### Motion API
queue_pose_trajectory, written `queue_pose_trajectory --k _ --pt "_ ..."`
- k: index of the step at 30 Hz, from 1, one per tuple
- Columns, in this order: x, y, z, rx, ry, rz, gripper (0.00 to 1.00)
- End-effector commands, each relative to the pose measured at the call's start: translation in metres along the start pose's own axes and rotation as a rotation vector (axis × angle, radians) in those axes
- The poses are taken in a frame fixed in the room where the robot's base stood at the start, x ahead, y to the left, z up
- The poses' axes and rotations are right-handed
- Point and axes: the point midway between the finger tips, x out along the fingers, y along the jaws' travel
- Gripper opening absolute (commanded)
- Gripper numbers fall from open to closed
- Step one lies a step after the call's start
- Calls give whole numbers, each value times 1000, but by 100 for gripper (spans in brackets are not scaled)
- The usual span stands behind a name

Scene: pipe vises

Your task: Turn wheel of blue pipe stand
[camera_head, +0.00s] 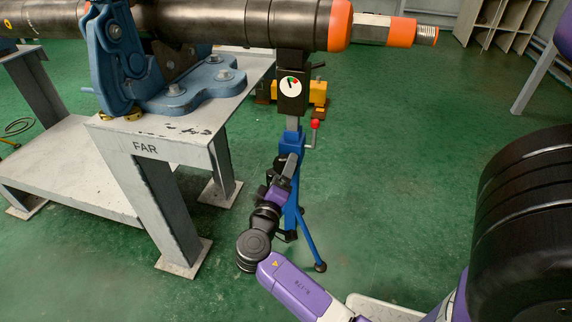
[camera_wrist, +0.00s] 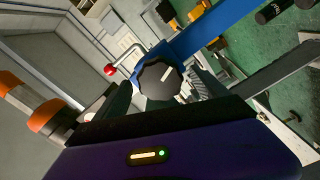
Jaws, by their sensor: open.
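The blue pipe stand (camera_head: 292,142) stands on the floor beside the table, with a black head under the pipe and a red-tipped crank handle (camera_head: 315,125) at its right. Its blue post (camera_wrist: 205,28) runs diagonally in the wrist view. A black scalloped wheel (camera_wrist: 160,80) with a pale mark sits in front of my gripper in the wrist view. My gripper (camera_head: 281,168) is open, close to the post. Its dark fingers lie at either side of the wheel; I cannot tell whether they touch it. In the head view my gripper and wrist hide the wheel.
A large dark pipe (camera_head: 215,22) with orange end bands lies overhead in a blue vise (camera_head: 125,65). The grey table marked FAR (camera_head: 150,135) stands just left of my arm. A yellow object (camera_head: 312,92) is behind the stand.

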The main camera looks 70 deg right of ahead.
Motion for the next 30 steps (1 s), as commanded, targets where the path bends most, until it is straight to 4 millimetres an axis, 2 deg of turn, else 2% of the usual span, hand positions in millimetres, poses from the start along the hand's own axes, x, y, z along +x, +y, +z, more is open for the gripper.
queue_pose_trajectory --k 6,10,30 --pt "-34 1 -1 -1 2 -2 83" --pt "-44 0 0 0 0 -2 83" --pt "-46 0 0 0 0 -1 83"
